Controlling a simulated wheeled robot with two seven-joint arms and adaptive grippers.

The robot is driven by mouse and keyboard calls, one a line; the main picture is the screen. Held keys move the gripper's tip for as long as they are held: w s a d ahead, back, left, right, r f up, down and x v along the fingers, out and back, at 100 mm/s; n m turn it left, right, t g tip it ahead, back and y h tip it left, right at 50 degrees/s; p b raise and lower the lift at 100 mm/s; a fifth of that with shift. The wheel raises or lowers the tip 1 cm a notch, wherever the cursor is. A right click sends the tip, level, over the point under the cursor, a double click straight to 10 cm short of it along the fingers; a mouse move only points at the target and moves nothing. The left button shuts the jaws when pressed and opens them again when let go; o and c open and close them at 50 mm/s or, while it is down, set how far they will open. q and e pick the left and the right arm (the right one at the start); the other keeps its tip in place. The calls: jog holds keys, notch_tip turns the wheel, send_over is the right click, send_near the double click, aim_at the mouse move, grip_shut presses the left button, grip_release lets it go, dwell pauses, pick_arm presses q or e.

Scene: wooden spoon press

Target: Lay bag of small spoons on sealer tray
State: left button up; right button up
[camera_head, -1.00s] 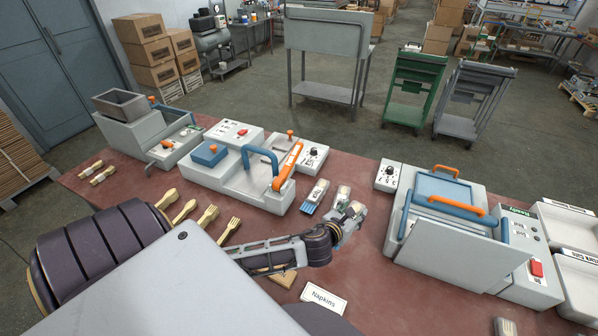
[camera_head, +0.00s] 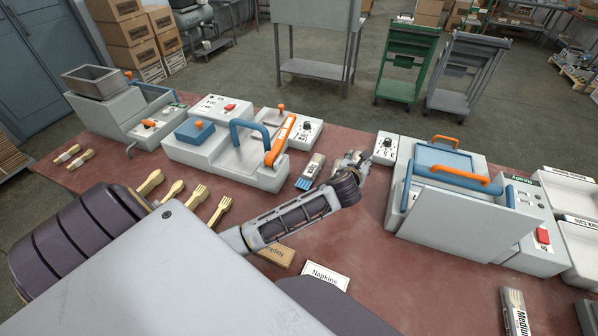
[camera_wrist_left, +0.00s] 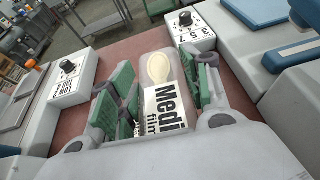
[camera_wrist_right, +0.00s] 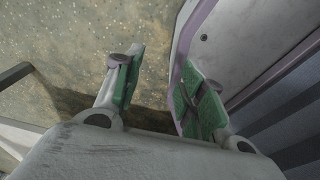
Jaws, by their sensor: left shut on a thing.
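My left gripper (camera_head: 352,160) is shut on a clear bag (camera_wrist_left: 160,100) and holds it in the gap between the two machines. In the left wrist view the bag shows a wooden spoon head and a label reading "Medi... film". A machine with a blue handle, an orange lever and a flat metal bed (camera_head: 236,163) stands left of this gripper. A larger machine with a blue lid, blue frame and grey front plate (camera_head: 455,222) stands to its right. The bag is apart from both beds. My right gripper (camera_wrist_right: 165,90) is open and empty above the floor.
A packet labelled "Medium" (camera_head: 514,312) and white bins (camera_head: 566,190) are at right. Control boxes (camera_head: 385,148) border the gap.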

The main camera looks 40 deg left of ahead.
pick_arm(q)
jog(key=w+d+b, duration=0.2)
jog(key=w+b, duration=0.1)
jog(key=w, duration=0.3)
jog(key=shift+w+d+r+n+y, duration=0.15)
jog(key=shift+w+d+n+y, duration=0.05)
jog(key=shift+w+n+y, duration=0.15)
pick_arm(e)
jog(key=f, duration=0.1)
jog(key=d+f, duration=0.2)
jog(key=f, duration=0.1)
jog(key=shift+w+d, duration=0.25)
jog(key=shift+r, duration=0.1)
pick_arm(q)
notch_tip(320, 180, down, 5)
jog(key=shift+f+b, duration=0.2)
jog(key=shift+b, duration=0.4)
jog(key=shift+f, duration=0.45)
pick_arm(e)
jog(key=shift+w+d+f, duration=0.15)
jog(key=shift+d+f, duration=0.05)
jog(key=shift+d, duration=0.3)
jog(key=shift+w+d+f, duration=0.15)
jog(key=shift+d+f, duration=0.05)
jog(key=shift+d, duration=0.25)
